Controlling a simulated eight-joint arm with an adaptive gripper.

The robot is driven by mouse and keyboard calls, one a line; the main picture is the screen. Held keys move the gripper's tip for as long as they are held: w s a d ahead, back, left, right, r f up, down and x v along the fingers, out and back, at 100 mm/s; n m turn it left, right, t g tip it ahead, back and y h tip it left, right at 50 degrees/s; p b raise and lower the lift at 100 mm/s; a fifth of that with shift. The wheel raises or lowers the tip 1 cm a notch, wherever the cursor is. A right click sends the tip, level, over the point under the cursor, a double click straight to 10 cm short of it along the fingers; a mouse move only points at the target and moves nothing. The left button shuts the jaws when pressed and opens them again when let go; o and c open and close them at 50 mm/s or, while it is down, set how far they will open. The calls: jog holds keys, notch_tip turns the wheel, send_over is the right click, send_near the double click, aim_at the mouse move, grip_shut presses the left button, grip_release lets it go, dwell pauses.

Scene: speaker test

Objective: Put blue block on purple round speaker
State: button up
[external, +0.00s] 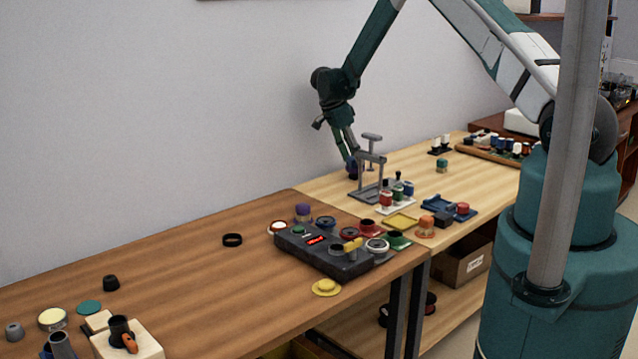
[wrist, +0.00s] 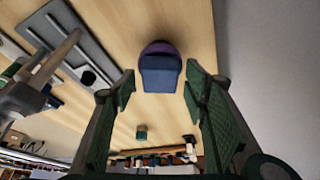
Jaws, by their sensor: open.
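In the wrist view the blue block (wrist: 160,76) lies over the near part of the purple round speaker (wrist: 160,47), whose rounded far edge shows behind it. The block looks to be resting on the speaker, but I cannot tell how fully it is supported. My gripper (wrist: 160,92) is open, with one finger on each side of the block and gaps between. In the external view my gripper (external: 351,153) points down at the far table by the wall. A small dark purple-blue shape (external: 352,170) shows at its fingertips; block and speaker are hard to separate there.
A grey metal stand (external: 370,170) rises close to my gripper; it also shows at left in the wrist view (wrist: 45,70). A small teal-and-tan piece (external: 441,165) stands farther right. A dark control box (external: 330,250) and several coloured pieces crowd the nearer table. Bare wood surrounds the speaker.

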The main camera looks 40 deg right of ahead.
jog(key=shift+r, duration=0.1)
jog(key=b+v, duration=0.1)
jog(key=v, duration=1.1)
jog(key=shift+a, duration=0.1)
dwell(0.5)
